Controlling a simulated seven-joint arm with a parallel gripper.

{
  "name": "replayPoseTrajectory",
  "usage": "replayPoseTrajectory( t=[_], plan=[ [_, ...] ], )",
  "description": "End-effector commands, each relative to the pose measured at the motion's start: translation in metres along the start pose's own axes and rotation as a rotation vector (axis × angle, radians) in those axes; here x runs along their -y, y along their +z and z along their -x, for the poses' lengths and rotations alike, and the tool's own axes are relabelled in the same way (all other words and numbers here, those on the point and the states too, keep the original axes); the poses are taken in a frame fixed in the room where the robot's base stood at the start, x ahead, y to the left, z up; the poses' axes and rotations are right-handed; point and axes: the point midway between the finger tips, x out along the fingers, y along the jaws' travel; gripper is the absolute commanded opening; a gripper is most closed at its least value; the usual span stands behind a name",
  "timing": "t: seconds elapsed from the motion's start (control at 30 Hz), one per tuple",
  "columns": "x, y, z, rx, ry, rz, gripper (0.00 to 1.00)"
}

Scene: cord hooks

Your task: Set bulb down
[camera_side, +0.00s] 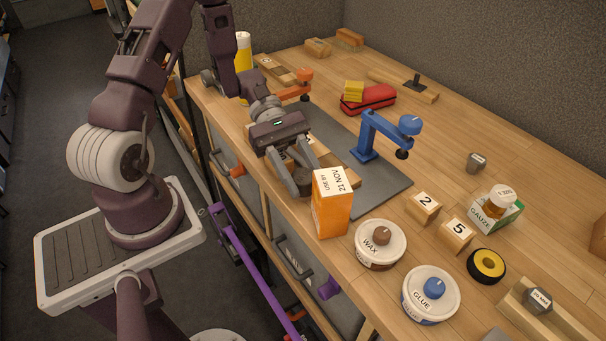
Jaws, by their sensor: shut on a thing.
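My gripper (300,184) is low over the near edge of the workbench, left of an orange carton (332,203). Its fingers are closed around a small dark brown thing (299,182), mostly hidden by the fingers. I cannot tell from its shape whether this is the bulb, or whether it touches the bench. No other thing in view is clearly a bulb. A wooden block (342,171) shows partly behind the gripper and the carton.
A blue clamp-like stand (368,137) rises from the grey mat (380,187). An orange one (304,76) stands farther back. Wax (380,258) and glue (430,308) tubs, numbered blocks (424,207) and a tape roll (486,266) crowd the right. Bare wood lies at the back right.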

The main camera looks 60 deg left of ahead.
Motion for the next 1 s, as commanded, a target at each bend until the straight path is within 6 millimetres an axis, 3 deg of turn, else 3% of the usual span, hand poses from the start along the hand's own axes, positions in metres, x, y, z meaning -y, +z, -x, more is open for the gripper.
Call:
replayPoseTrajectory(
  t=[0.83, 0.87, 0.97, 1.0],
  plan=[
    [0.002, -0.017, -0.006, -0.011, -0.006, 0.008, 0.00],
    [0.002, -0.017, -0.006, -0.011, -0.006, 0.008, 0.48],
    [0.002, -0.017, -0.006, -0.011, -0.006, 0.008, 0.67],
    [0.002, -0.017, -0.006, -0.011, -0.006, 0.008, 0.67]
  ],
)
